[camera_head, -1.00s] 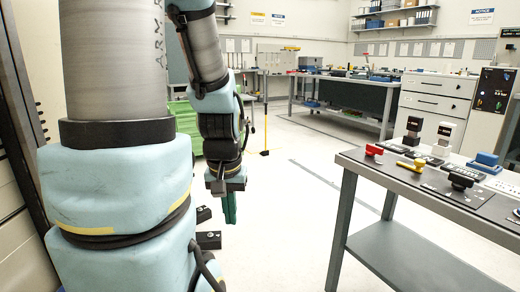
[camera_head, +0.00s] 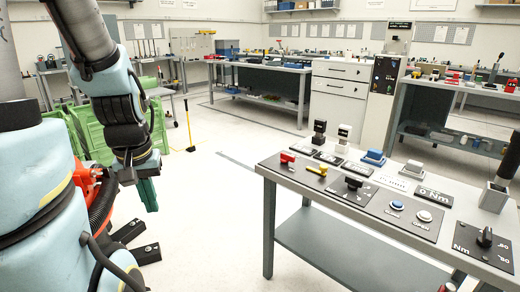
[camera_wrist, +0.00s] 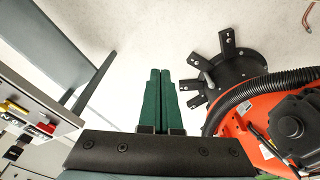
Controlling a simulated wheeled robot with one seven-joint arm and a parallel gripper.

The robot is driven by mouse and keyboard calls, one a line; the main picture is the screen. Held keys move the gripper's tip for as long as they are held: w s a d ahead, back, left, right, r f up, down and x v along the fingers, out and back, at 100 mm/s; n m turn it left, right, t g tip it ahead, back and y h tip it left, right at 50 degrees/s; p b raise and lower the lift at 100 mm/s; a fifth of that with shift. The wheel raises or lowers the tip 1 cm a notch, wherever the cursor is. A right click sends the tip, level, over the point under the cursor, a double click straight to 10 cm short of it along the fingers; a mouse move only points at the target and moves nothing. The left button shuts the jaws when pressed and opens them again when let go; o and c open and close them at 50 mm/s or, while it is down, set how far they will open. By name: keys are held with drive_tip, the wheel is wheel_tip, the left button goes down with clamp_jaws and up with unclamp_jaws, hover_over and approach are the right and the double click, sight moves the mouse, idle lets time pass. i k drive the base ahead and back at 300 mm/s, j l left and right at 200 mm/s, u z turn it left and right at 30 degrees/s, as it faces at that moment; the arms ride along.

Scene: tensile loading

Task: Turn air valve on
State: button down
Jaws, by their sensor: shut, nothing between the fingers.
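My gripper (camera_head: 148,192) hangs at the left of the head view, with dark green fingers pointing down over open floor. In the wrist view the fingers (camera_wrist: 160,98) are together with nothing between them. The grey bench's control panel holds a red handle (camera_head: 288,157), a yellow lever (camera_head: 317,170) and a black knob (camera_head: 354,183). I cannot read which one is the air valve. My gripper is well to the left of the panel and apart from it. Part of the panel shows at the wrist view's left edge, with the yellow lever (camera_wrist: 15,107).
The grey bench (camera_head: 268,225) also carries a blue button (camera_head: 396,205), a white button (camera_head: 424,215) and a second knob (camera_head: 485,238). Its lower shelf and legs stick out toward me. Clear floor (camera_head: 215,220) lies between my gripper and the bench. Green crates stand behind my arm.

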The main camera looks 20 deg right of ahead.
sight(285, 158)
drive_tip(key=i+l, duration=0.9)
drive_tip(key=i, duration=0.15)
